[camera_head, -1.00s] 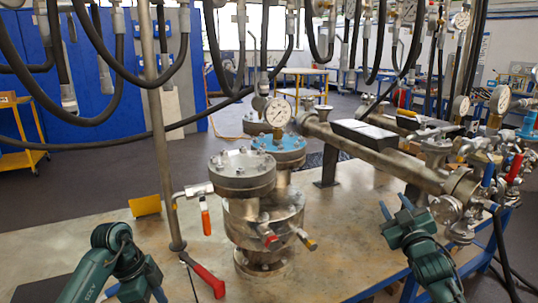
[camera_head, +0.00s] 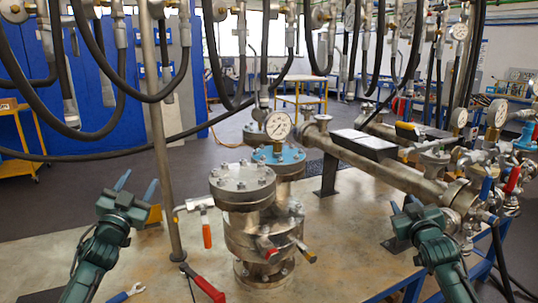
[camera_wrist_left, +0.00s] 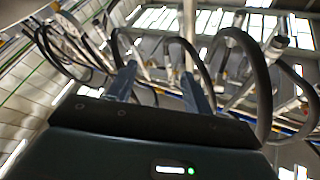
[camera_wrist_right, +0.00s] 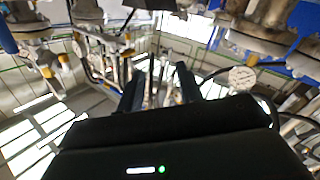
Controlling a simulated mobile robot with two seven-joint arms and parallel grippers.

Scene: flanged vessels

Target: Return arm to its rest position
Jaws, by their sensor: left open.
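My left gripper (camera_head: 136,186) is raised over the left part of the table, its blue fingers pointing up and spread apart. In the left wrist view the two fingers (camera_wrist_left: 160,85) are apart with nothing between them. My right gripper (camera_head: 404,206) is up at the right side of the table, near the long pipe. In the right wrist view its dark fingers (camera_wrist_right: 160,88) stand apart and empty. The flanged vessel (camera_head: 250,225) stands upright between the two arms, and neither gripper touches it.
A long pipe (camera_head: 385,160) with valves fills the right. Black hoses (camera_head: 100,95) hang above the left arm.

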